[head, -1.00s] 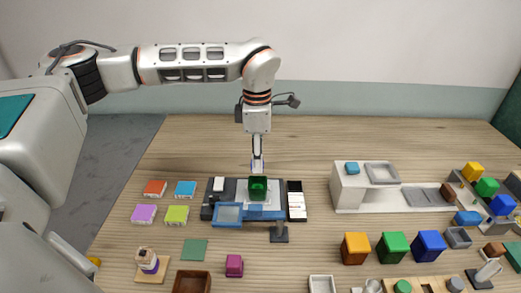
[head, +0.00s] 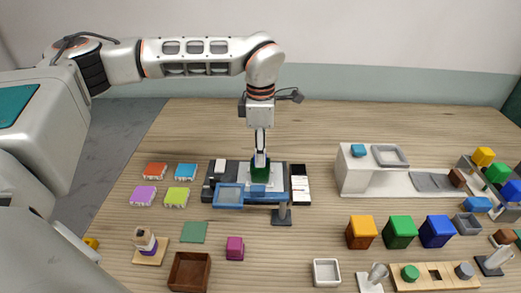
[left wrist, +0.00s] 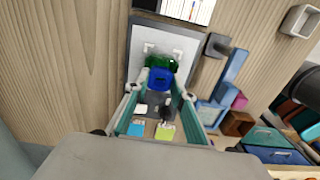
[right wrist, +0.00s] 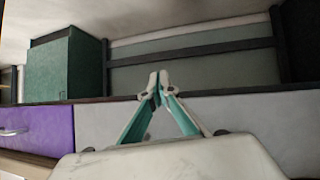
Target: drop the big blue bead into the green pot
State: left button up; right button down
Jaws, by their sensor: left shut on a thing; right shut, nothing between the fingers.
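The green pot (head: 261,174) stands on the white pad of a dark board in the middle of the table; it also shows in the left wrist view (left wrist: 152,61). My left gripper (head: 260,160) points down at the pot's mouth. In the left wrist view, my left gripper (left wrist: 165,88) is shut on the big blue bead (left wrist: 160,79), which overlaps the pot behind it. The bead is hidden in the head view, and I cannot tell how far it is inside the rim. My right gripper (right wrist: 161,86) is shut and empty, away from the table.
A blue-framed tray (head: 229,195) and a dark stand (head: 283,214) are close in front of the pot. A white strip (head: 300,185) lies to its right. Coloured blocks (head: 400,232) and a white shelf unit (head: 362,172) stand farther right. The table behind the board is clear.

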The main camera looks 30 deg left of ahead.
pick_arm(q)
jog(key=o, duration=1.1)
jog(key=shift+r, duration=0.1)
notch_tip(320, 180, up, 12)
jog(key=shift+f, duration=0.1)
